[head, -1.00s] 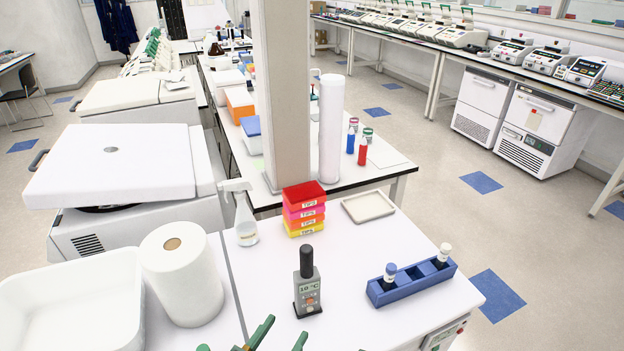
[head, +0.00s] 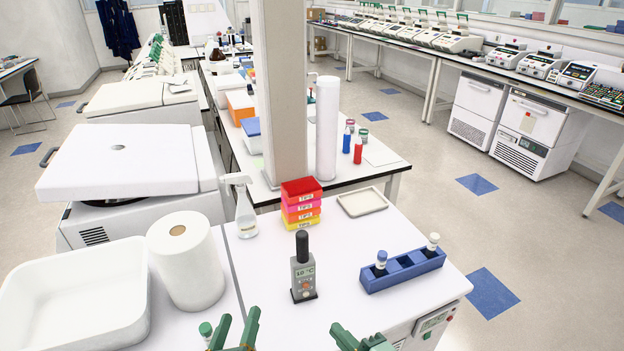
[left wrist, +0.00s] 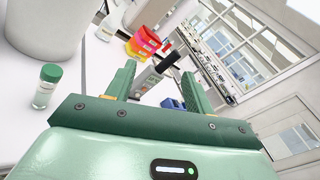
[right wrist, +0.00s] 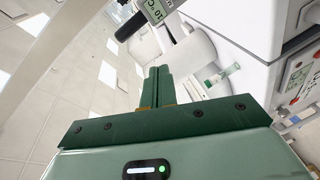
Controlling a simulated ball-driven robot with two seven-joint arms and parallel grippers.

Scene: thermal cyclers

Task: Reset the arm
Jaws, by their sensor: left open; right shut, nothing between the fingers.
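My left gripper (head: 236,326) is at the bottom edge of the head view, over the near bench. In the left wrist view its two fingers (left wrist: 160,88) stand apart with nothing between them. My right gripper (head: 360,338) is at the bottom edge, to the right. In the right wrist view its fingers (right wrist: 158,86) are closed together and hold nothing. A green-capped vial (left wrist: 46,86) stands on the bench beside the left gripper; its cap also shows in the head view (head: 205,329).
A grey thermometer-like device (head: 303,272), a blue rack (head: 402,271) with two tubes, stacked tip boxes (head: 301,204), a spray bottle (head: 245,212), a paper roll (head: 186,265) and a white tub (head: 72,300) stand around. The bench between device and rack is clear.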

